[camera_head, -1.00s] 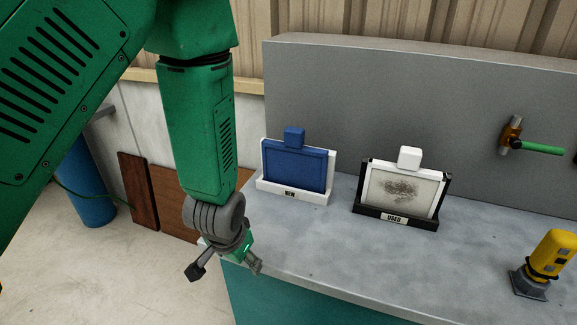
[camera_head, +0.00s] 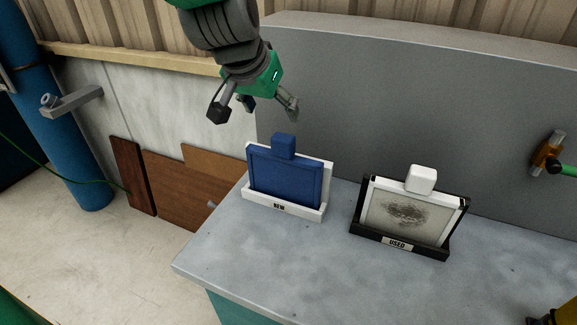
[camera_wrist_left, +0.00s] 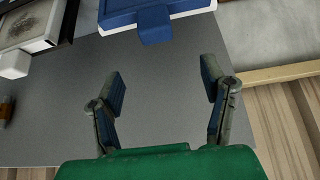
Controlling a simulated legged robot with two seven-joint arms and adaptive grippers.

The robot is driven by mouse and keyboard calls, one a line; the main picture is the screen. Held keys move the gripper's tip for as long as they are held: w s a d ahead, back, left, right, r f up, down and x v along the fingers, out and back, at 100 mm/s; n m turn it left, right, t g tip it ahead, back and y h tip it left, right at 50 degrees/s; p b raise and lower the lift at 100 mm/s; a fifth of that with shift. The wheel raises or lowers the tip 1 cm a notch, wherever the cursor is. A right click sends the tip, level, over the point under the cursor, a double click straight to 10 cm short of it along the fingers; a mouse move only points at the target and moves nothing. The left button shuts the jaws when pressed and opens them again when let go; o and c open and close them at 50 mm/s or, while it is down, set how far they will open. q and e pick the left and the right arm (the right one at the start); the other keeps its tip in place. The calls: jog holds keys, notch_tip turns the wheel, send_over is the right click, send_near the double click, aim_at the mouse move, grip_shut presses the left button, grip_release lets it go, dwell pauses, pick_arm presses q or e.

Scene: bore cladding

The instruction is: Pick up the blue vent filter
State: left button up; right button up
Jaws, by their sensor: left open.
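The blue vent filter (camera_head: 285,178) stands upright in a white holder labelled NEW (camera_head: 284,206) on the grey bench. Its square blue tab (camera_head: 284,146) sticks up from its top edge. My left gripper (camera_head: 254,108) is open and empty, above and slightly left of the tab, apart from it. In the left wrist view the filter (camera_wrist_left: 118,14) is at the top, its tab (camera_wrist_left: 155,26) pointing down between the open fingers (camera_wrist_left: 165,90) and beyond them. My right gripper is in neither view.
A soiled filter (camera_head: 407,215) with a white tab stands in a black holder labelled USED (camera_head: 397,243), right of the blue one. A grey panel (camera_head: 400,120) rises behind. A hammer (camera_head: 548,153) is at the right.

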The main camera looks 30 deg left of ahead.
aim_at(284, 134)
pick_arm(q)
jog(key=b+x, duration=0.1)
jog(key=x, duration=0.7)
jog(key=shift+s+d+f, duration=0.1)
jog(key=shift+s, duration=0.15)
jog(key=x, duration=0.3)
jog(key=s+x, duration=0.1)
jog(key=shift+w+d+f, duration=0.1)
jog(key=shift+w+f, duration=0.15)
jog(key=shift+f, duration=0.3)
jog(key=shift+w+f, duration=0.15)
jog(key=shift+w, duration=0.05)
jog(key=shift+s, duration=0.1)
jog(key=c, duration=0.4)
grip_shut()
